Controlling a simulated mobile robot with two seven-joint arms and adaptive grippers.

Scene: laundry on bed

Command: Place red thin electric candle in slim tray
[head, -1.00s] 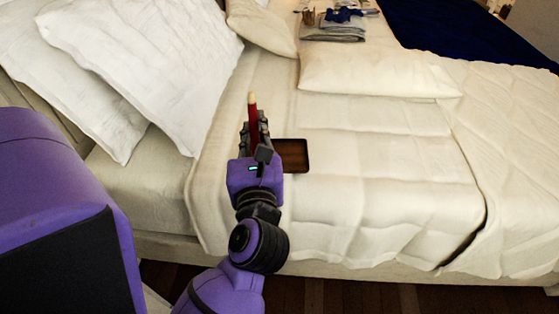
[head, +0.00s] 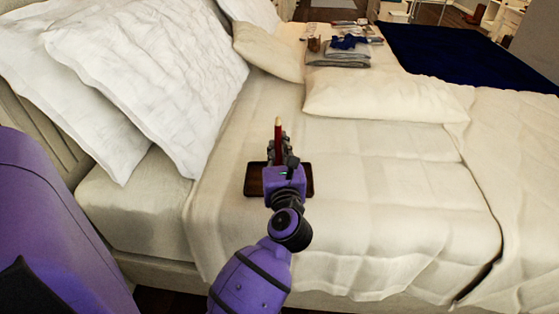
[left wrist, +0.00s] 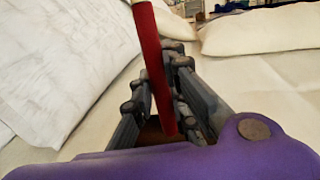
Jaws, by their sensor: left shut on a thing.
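The red thin electric candle (head: 278,141) has a pale tip and stands upright in my left gripper (head: 278,152). The left gripper is shut on it. In the left wrist view the candle (left wrist: 155,70) leans slightly between the dark fingers (left wrist: 160,105). The slim tray (head: 253,181) is a dark brown rectangle lying on the bed, directly behind and below my gripper in the head view. The gripper hides the middle of the tray. I cannot tell how high the candle is above it. My right gripper is not in view.
The bed (head: 380,190) has a cream quilt with free room right of the tray. White pillows (head: 150,80) lean at the left. A cream pillow (head: 385,97) lies behind. Folded grey cloths (head: 338,58) and small items lie farther back, near a dark blue blanket (head: 470,55).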

